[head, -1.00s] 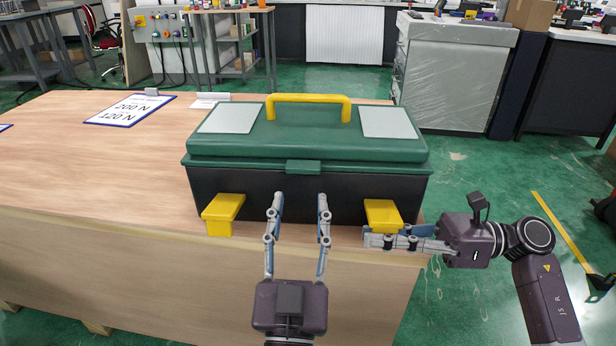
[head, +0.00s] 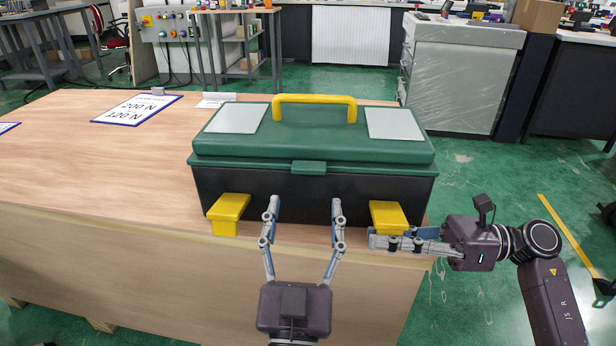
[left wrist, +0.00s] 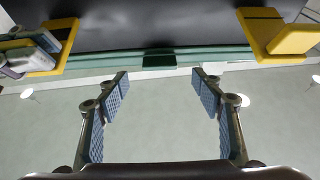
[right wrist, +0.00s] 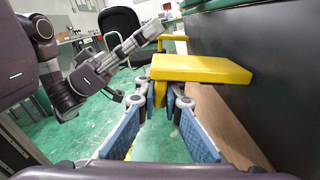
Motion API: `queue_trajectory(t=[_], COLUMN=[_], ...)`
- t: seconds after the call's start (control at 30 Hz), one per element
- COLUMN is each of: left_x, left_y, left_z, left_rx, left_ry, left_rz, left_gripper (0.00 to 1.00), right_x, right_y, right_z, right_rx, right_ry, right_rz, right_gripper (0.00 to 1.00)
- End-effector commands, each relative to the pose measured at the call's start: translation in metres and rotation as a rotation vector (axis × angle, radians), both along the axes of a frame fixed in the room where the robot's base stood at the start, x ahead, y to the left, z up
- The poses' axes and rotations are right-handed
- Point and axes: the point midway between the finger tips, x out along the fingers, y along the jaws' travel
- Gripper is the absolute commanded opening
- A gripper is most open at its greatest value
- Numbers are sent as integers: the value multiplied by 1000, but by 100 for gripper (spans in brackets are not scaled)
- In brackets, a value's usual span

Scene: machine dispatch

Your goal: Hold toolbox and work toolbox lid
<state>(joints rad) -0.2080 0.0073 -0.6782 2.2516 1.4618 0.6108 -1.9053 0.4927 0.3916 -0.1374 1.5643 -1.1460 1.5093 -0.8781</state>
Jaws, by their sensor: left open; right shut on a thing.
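The toolbox (head: 315,194) stands on the wooden table with a black body, a green lid (head: 312,143), a yellow top handle (head: 315,99) and a green front tab (head: 309,167). The lid looks shut. Two yellow brackets stick out in front, one at left (head: 229,208) and one at right (head: 388,215). My left gripper (head: 304,206) is open and empty before the toolbox front, below the tab, which also shows in the left wrist view (left wrist: 159,60). My right gripper (head: 374,239) is shut on the right yellow bracket, seen close in the right wrist view (right wrist: 200,69).
Green floor lies open to the right. A wrapped grey cabinet (head: 460,75) stands behind.

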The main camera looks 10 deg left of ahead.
Motion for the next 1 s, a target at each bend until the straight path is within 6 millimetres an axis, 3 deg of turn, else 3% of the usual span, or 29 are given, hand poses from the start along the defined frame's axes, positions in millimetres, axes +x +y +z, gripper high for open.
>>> queue_trajectory(t=[0.1, 0.3, 0.5, 0.77, 1.0], left_x=[23, 50, 61, 62, 62], left_y=[1, 3, 4, 4, 4], left_z=[11, 22, 26, 26, 26], left_rx=[-2, -1, 1, 0, 0], left_ry=[-5, -3, -1, 0, 0], left_rz=[0, 0, -1, -1, -1], left_gripper=[61, 61, 61, 61, 36], right_x=[1, 1, 1, 1, 1], right_y=[-1, -1, -1, -1, -1], right_z=[0, 0, 0, 0, 0], right_rx=[0, 0, 0, 0, 0], right_ry=[0, 0, 0, 0, 0], right_rz=[-2, -2, -2, -2, -2], right_gripper=[0, 0, 0, 0, 0])
